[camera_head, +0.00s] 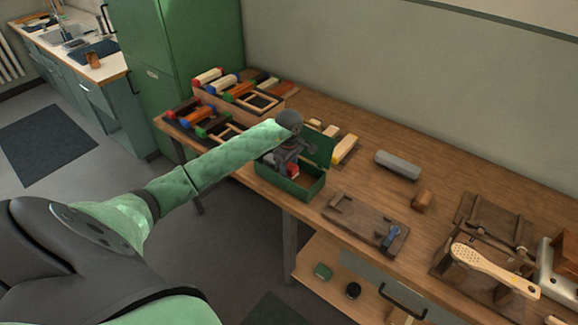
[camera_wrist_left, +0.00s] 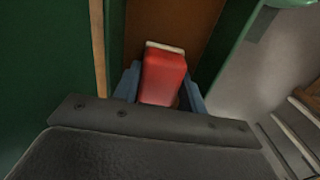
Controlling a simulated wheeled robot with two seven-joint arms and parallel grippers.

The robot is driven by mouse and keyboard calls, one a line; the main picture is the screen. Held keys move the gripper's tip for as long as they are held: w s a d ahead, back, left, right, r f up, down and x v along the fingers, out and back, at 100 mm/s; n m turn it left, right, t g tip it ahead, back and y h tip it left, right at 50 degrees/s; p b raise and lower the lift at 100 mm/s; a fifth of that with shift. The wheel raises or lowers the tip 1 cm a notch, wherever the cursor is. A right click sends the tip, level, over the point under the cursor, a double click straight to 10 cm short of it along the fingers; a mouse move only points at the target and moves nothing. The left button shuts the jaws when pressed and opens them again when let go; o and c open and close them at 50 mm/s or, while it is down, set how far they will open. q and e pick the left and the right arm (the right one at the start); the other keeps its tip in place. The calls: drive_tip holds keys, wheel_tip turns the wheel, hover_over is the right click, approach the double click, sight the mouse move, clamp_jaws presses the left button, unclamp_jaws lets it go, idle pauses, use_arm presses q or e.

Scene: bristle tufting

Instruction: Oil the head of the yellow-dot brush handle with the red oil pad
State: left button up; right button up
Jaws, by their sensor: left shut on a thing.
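The red oil pad (camera_wrist_left: 163,76), a red block with a pale strip along its far edge, sits between the blue fingers of my left gripper (camera_wrist_left: 160,88). In the head view, my left gripper (camera_head: 291,171) reaches down into an open green box (camera_head: 305,190), and a bit of the red pad shows there. The gripper is shut on the pad. A pale wooden brush handle (camera_head: 495,272) with a perforated head lies on a dark wooden fixture at the right. I cannot make out a yellow dot on it. My right gripper is not in view.
A wooden board with a blue clamp (camera_head: 390,237) lies right of the green box. Trays of coloured blocks (camera_head: 240,97) stand at the back left. The bench between has free room.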

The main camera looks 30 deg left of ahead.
sight(289, 165)
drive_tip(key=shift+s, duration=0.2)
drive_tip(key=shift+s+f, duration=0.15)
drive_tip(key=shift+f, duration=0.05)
use_arm(q)
drive_tip(key=shift+f+b, duration=0.45)
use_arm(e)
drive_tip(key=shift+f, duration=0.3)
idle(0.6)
use_arm(q)
drive_tip(key=shift+s+f+b, duration=0.1)
drive_tip(key=shift+f+b, duration=0.05)
drive_tip(key=shift+b, duration=0.25)
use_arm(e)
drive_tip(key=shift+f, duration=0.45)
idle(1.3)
use_arm(q)
drive_tip(key=shift+r+p, duration=0.55)
drive_tip(key=shift+r, duration=3.05)
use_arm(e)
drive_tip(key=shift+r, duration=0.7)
